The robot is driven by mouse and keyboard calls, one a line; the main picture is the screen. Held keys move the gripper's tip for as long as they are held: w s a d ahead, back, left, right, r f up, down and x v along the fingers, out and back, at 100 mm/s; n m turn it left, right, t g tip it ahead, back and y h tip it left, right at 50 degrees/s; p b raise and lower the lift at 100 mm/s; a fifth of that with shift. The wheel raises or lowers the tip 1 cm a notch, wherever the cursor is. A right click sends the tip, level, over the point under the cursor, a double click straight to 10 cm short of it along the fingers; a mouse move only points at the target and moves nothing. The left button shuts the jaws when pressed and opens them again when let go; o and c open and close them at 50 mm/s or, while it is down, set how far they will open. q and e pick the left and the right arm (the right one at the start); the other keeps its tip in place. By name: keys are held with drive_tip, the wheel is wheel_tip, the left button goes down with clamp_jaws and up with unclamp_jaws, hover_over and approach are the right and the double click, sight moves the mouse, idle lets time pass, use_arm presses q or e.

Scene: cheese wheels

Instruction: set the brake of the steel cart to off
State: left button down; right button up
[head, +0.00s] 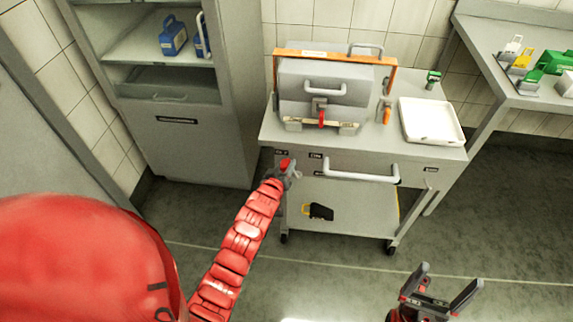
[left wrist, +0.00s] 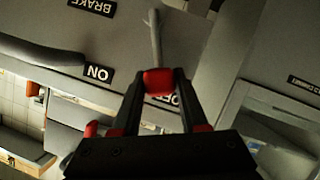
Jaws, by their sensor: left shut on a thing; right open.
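The steel cart (head: 375,145) stands ahead of me against the tiled wall. Its brake lever (left wrist: 155,40) is a grey bar with a red knob (left wrist: 158,82) at the left end of the cart's front panel. My left gripper (head: 285,168) is shut on the red knob; it also shows in the left wrist view (left wrist: 158,88). The lever points towards the OFF label (left wrist: 168,100), which the knob and fingers partly hide. The ON label (left wrist: 98,73) and BRAKE label (left wrist: 92,6) are clear of the lever. My right gripper (head: 440,290) is open and empty, in front of the cart.
A grey case (head: 320,90) and a white tray (head: 432,122) stand on the cart. A black and yellow item (head: 318,211) lies on the lower shelf. A cabinet (head: 185,140) stands left, a bench (head: 480,60) right.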

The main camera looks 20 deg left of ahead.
use_arm(q)
drive_tip(key=shift+s+a+f, duration=0.3)
drive_tip(key=shift+a+f, duration=0.2)
drive_tip(key=shift+f, duration=0.05)
drive_tip(key=c, duration=0.7)
unclamp_jaws()
drive_tip(key=shift+o, duration=1.3)
drive_tip(key=shift+w, duration=0.1)
drive_tip(key=shift+r, duration=0.1)
drive_tip(key=shift+r, duration=0.1)
drive_tip(key=v, duration=1.7)
drive_tip(key=shift+d+p, duration=0.2)
drive_tip(key=shift+p, duration=0.15)
drive_tip(key=shift+r, duration=0.2)
